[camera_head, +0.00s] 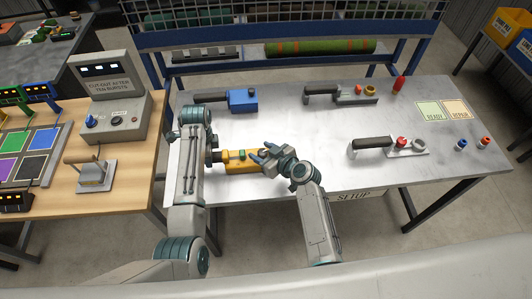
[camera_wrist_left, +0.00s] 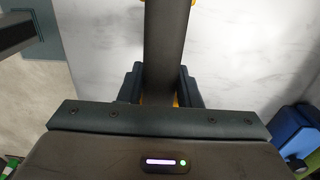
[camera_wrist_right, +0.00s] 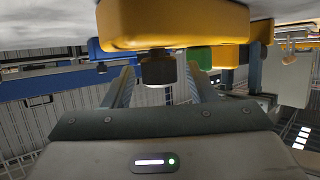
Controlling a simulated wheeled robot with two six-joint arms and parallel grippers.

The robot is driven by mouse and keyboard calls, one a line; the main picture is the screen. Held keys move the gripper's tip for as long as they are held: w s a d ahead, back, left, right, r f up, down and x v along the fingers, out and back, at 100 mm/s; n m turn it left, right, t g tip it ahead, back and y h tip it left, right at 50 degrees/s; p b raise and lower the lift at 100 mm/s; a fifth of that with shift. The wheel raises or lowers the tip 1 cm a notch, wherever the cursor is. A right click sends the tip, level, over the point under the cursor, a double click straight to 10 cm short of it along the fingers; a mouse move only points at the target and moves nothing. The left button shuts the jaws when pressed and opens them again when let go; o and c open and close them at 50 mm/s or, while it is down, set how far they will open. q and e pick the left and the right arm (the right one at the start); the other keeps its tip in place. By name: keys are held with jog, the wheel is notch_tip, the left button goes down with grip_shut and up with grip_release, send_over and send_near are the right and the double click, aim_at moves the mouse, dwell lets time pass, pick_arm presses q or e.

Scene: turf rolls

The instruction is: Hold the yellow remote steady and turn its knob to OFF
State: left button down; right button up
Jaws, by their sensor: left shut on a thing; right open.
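The yellow remote (camera_head: 236,167) lies at the front left of the grey worktable; a green part shows on its top. My left gripper (camera_wrist_left: 163,88) is shut on its dark handle (camera_wrist_left: 166,45), which runs up between the fingers; my left arm largely hides this end in the head view. My right gripper (camera_head: 268,156) is open at the remote's right end. In the right wrist view the yellow body (camera_wrist_right: 175,24) is at the top, and a dark knob (camera_wrist_right: 157,70) with a pale tip sits between the spread fingers. Contact with the knob cannot be told.
A blue remote (camera_head: 243,101) lies behind. Two grey units with dark handles (camera_head: 321,88) (camera_head: 373,142) lie to the right. Red and blue knobs (camera_head: 484,141) stand near READY and REPAIR pads (camera_head: 457,108). A wooden bench (camera_head: 128,175) with a console (camera_head: 112,103) is left.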

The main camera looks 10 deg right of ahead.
jog(key=v, duration=1.2)
jog(key=w+d+n+g+y, duration=0.3)
jog(key=w+n+g+y, duration=0.1)
jog(key=w+n+g, duration=0.15)
jog(key=shift+n, duration=0.25)
jog(key=x, duration=0.7)
jog(key=s+x, duration=0.1)
jog(key=x, duration=0.3)
jog(key=shift+w+a+f, duration=0.1)
jog(key=shift+a+f, duration=0.05)
jog(key=shift+a, duration=0.1)
jog(key=c, duration=1)
